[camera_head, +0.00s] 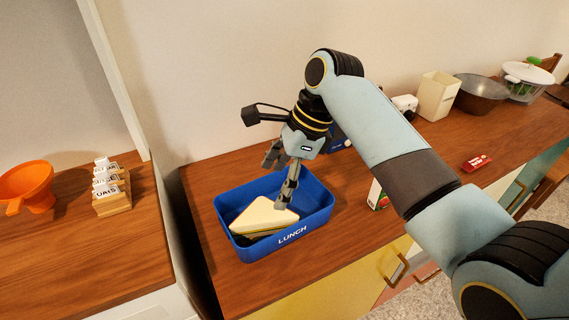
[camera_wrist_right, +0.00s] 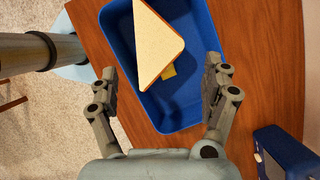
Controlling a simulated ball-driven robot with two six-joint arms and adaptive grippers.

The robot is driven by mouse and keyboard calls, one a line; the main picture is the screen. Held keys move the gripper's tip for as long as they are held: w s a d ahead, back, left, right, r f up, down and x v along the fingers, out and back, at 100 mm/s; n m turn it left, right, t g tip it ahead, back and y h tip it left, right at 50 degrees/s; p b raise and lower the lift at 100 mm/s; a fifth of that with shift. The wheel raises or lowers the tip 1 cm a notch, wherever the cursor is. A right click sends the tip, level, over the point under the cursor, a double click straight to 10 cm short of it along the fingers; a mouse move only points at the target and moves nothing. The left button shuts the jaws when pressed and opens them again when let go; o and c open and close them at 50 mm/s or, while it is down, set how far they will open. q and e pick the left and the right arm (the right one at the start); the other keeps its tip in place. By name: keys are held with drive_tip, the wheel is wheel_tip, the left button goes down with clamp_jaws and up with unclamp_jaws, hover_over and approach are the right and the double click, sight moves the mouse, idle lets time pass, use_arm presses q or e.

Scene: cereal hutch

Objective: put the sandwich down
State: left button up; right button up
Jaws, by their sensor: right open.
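A triangular sandwich (camera_head: 264,216) with pale bread lies inside the blue lunch box (camera_head: 296,239), toward its front left in the head view. In the right wrist view the sandwich (camera_wrist_right: 156,42) rests in the box (camera_wrist_right: 177,115) with a bit of yellow filling at its edge. My right gripper (camera_head: 277,180) is above the box, pointing down. Its fingers are spread wide and hold nothing; in the wrist view the open gripper (camera_wrist_right: 161,84) has the sandwich beyond its fingertips. My left gripper is not in view.
An orange funnel (camera_head: 32,186) and a wooden rack (camera_head: 112,196) stand on the left counter, across a gap. A red packet (camera_head: 477,162), a cream canister (camera_head: 437,96) and a dark bowl (camera_head: 478,94) are at the right. The counter right of the box has free room.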

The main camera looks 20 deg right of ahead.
drive_tip(key=shift+v, duration=1.8)
